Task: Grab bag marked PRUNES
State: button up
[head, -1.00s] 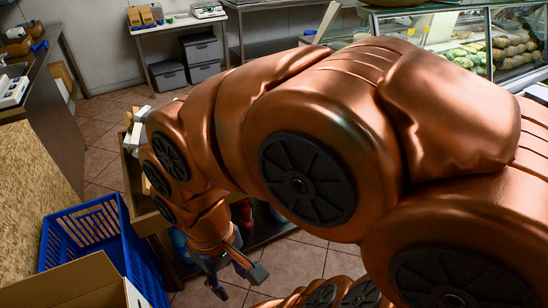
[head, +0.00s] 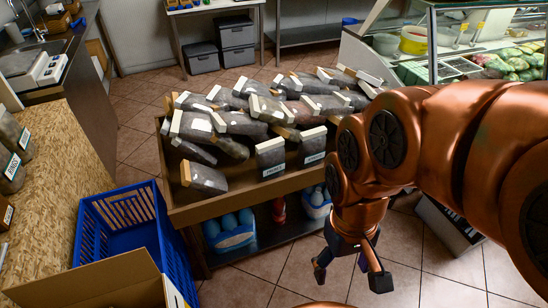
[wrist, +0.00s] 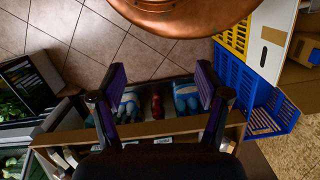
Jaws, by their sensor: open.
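Several dark bags with pale labels and light top strips lie heaped in a wooden display bin (head: 260,198). Two stand more upright at its front: one bag (head: 271,158) in the middle and another bag (head: 312,146) to its right. Another bag (head: 203,177) leans at the front left. The labels are too small for me to read surely, so I cannot tell which says PRUNES. My gripper (head: 350,272) is open and empty, low in front of the bin's right side, apart from the bags. In the wrist view my gripper (wrist: 160,84) points toward the bin's lower shelf.
A blue plastic basket (head: 120,222) and an open cardboard box (head: 95,285) stand left of the bin. Blue-capped bottle packs (head: 230,232) sit on its lower shelf. A glass counter (head: 455,45) is at the back right. Tiled floor is free in front.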

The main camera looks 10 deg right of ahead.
aim_at(269, 155)
jog(key=z, duration=1.75)
jog(key=i, duration=1.8)
jog(key=u, duration=4)
